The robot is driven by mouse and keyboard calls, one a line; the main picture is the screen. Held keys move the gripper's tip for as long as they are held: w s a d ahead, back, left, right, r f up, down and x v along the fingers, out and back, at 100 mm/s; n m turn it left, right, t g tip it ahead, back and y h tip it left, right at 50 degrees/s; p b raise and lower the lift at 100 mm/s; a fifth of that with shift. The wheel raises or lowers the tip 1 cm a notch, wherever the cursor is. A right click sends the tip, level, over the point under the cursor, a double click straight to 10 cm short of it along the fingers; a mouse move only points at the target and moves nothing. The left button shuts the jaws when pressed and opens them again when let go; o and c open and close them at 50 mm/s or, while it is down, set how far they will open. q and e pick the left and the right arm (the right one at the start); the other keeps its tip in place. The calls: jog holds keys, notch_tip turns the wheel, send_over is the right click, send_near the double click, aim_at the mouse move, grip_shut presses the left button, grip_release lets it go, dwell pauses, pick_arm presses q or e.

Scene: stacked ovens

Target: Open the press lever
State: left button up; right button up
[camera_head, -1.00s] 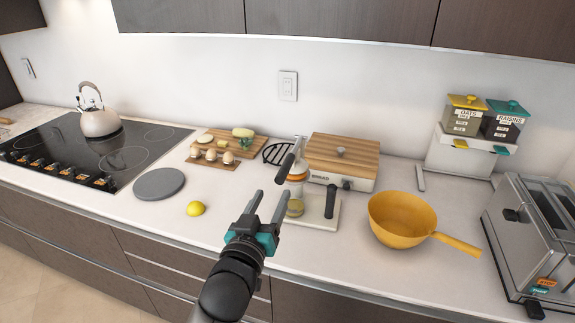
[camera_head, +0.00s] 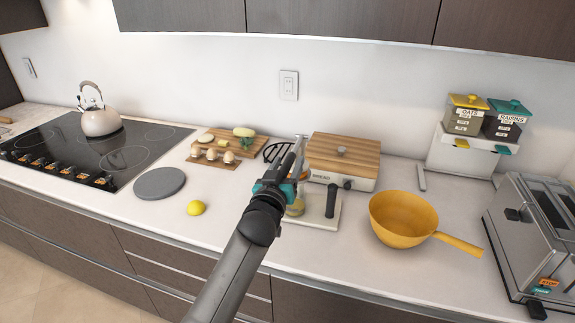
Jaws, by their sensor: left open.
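The press (camera_head: 316,220) stands on the counter in front of the bread box, with a pale base and a black upright handle (camera_head: 331,200) at its right. My left gripper (camera_head: 292,165) is open, its two fingers reaching up at the press's upper part, where the dark lever showed. The gripper and arm now hide most of the lever and the press's middle. I cannot tell whether the fingers touch the lever. My right gripper is not in view.
A bread box (camera_head: 343,155) with a wooden lid stands behind the press. A yellow pan (camera_head: 403,218) is to the right, a lemon (camera_head: 196,208) and grey round plate (camera_head: 160,183) to the left. Wooden boards with food (camera_head: 232,141) lie behind. The toaster (camera_head: 535,235) is far right.

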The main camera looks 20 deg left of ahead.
pick_arm(q)
jog(key=shift+w, duration=0.1)
jog(key=shift+c, duration=0.2)
grip_shut()
dwell(1.2)
